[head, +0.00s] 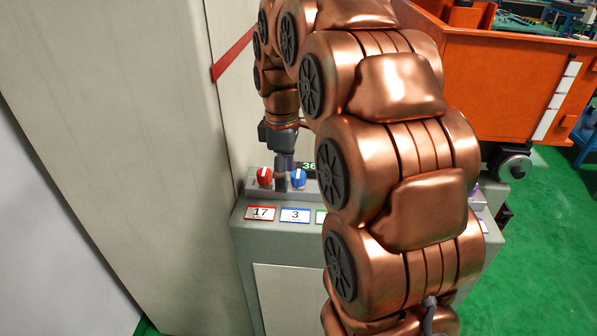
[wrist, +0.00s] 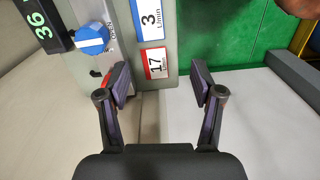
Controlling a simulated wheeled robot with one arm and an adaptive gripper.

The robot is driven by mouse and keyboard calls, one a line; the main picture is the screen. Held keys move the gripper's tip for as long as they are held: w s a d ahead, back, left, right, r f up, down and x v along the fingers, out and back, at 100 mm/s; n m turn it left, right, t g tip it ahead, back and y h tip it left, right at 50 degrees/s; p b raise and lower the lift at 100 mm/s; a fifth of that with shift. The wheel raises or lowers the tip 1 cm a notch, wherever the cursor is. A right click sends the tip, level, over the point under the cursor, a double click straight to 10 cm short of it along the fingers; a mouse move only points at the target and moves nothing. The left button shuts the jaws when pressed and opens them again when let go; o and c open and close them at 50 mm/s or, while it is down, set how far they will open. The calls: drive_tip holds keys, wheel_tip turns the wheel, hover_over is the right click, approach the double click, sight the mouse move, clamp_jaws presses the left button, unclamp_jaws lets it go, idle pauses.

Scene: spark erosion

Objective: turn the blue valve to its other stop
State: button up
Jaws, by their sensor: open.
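The blue valve (head: 299,178) is a round knob with a white pointer stripe on top of the grey console. It also shows at the upper left of the wrist view (wrist: 92,38), beside an "OPEN" marking that is partly hidden. My gripper (head: 284,182) points down over the console, between the red valve and the blue valve in the head view. In the wrist view my gripper (wrist: 158,78) has its two fingers spread apart with nothing between them. The blue knob lies outside the fingers, beyond the left one.
The red valve (head: 264,177) stands left of the blue one and is mostly hidden by a finger in the wrist view. Labels read 17 (head: 260,213) and 3 (head: 295,215). A green display (wrist: 42,28) reads 36. A pale wall borders the console; my arm hides its right part.

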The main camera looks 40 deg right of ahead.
sight(298, 174)
drive_tip(key=w+d, duration=0.1)
drive_tip(key=d, duration=0.1)
drive_tip(key=w+d+n, duration=0.1)
drive_tip(key=w+d, duration=0.1)
drive_tip(key=w+d+n, duration=0.1)
drive_tip(key=w+d, duration=0.1)
drive_tip(key=shift+d+r, duration=0.25)
drive_tip(key=shift+d, duration=0.15)
drive_tip(key=shift+w+d+f+n, duration=0.15)
drive_tip(key=shift+w+d+n, duration=0.05)
drive_tip(key=shift+d+n, duration=0.15)
drive_tip(key=shift+f+p, duration=1.35)
drive_tip(key=shift+f, duration=2.45)
drive_tip(key=c, duration=1.1)
